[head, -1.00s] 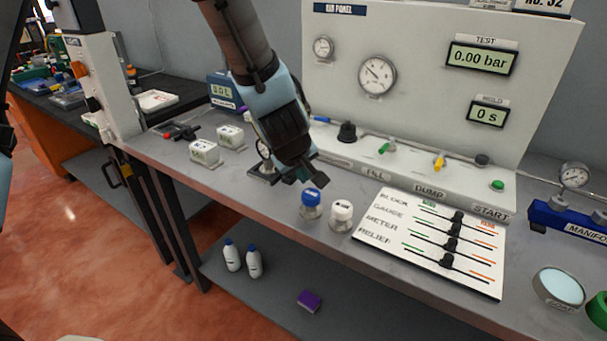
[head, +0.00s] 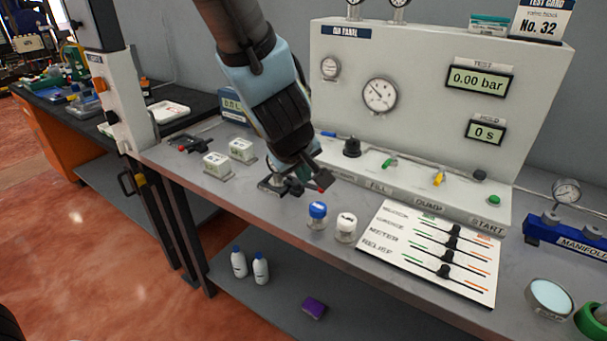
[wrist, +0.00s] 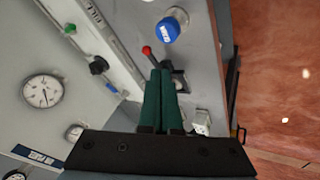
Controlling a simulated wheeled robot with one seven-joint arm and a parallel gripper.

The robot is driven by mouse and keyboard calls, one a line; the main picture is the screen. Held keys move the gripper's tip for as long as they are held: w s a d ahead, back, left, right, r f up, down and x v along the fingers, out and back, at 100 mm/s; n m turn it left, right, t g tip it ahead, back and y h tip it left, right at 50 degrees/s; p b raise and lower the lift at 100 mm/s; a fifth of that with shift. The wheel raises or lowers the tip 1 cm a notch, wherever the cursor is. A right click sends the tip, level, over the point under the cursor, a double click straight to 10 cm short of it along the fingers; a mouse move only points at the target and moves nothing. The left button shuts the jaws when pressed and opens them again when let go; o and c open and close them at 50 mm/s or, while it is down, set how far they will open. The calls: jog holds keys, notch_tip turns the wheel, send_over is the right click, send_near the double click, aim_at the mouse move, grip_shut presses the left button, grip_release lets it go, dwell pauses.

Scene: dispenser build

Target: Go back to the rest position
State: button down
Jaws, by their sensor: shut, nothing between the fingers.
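My gripper (head: 308,184) hangs above the grey workbench (head: 262,213), in front of the run panel (head: 430,100). In the wrist view my gripper (wrist: 160,72) shows two green fingers lying side by side, shut with nothing between them. A small black fixture with a red-tipped lever (wrist: 147,51) appears just past the fingertips. In the head view this fixture is partly hidden by my gripper. A blue-capped jar (head: 317,214) and a white-capped jar (head: 346,227) stand to the right of the gripper, apart from it.
A slider board (head: 430,250) lies right of the jars, and a blue manifold (head: 570,238) sits farther right. Two white boxes (head: 229,157) stand left of the gripper. White bottles (head: 261,268) and a purple block (head: 314,308) are on the lower shelf.

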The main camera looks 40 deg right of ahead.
jog(key=shift+a, duration=0.1)
dwell(0.6)
jog(key=w+a+y+b, duration=0.1)
jog(key=w+a, duration=0.7)
jog(key=a, duration=0.2)
jog(key=w+a+y, duration=0.1)
jog(key=w+a, duration=0.6)
jog(key=a, duration=0.3)
jog(key=s+a+n+g+y+b, duration=0.1)
jog(key=a+g+y, duration=0.1)
jog(key=a, duration=2)
jog(key=shift+a+f+y, duration=0.3)
jog(key=shift+f+y, duration=0.05)
jog(key=shift+y, duration=0.45)
